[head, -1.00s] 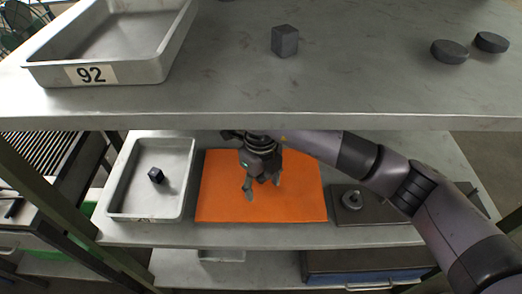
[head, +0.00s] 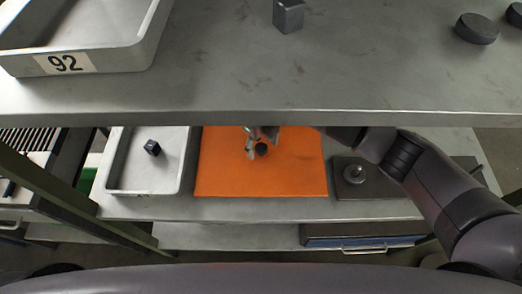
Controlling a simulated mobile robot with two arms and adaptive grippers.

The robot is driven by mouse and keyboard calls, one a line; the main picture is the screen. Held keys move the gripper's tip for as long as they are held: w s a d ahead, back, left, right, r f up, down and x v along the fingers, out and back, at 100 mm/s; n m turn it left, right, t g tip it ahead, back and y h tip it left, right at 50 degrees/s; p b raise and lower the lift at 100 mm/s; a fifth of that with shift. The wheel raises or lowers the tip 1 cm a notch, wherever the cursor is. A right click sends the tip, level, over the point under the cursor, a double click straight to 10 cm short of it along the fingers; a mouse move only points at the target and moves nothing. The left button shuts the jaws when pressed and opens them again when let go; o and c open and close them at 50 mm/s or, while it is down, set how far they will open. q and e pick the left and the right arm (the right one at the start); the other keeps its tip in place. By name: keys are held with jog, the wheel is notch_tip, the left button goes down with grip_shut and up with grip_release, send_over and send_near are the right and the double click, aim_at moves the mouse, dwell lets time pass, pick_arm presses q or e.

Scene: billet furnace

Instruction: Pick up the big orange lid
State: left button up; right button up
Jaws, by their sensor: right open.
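The big orange lid (head: 262,181) is a flat orange sheet lying on the lower shelf, below the upper shelf's front edge, which hides its far part. My right gripper (head: 262,148) is over the far middle of the lid, its fingers apart. A small dark round thing, perhaps a knob or a hole, shows between the fingers. I cannot tell whether the fingers touch the lid. The wrist is hidden under the upper shelf. My left gripper is not in view.
On the lower shelf, a grey tray (head: 184,172) with a dark cube (head: 152,147) stands left of the lid, and a dark plate (head: 372,190) with a round knob lies right. The upper shelf (head: 250,90) overhangs; it bears a tray marked 92 (head: 120,58), a grey block (head: 289,17) and dark discs (head: 477,28).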

jog(key=shift+f, duration=0.15)
jog(key=shift+c, duration=0.5)
grip_shut()
dwell(0.4)
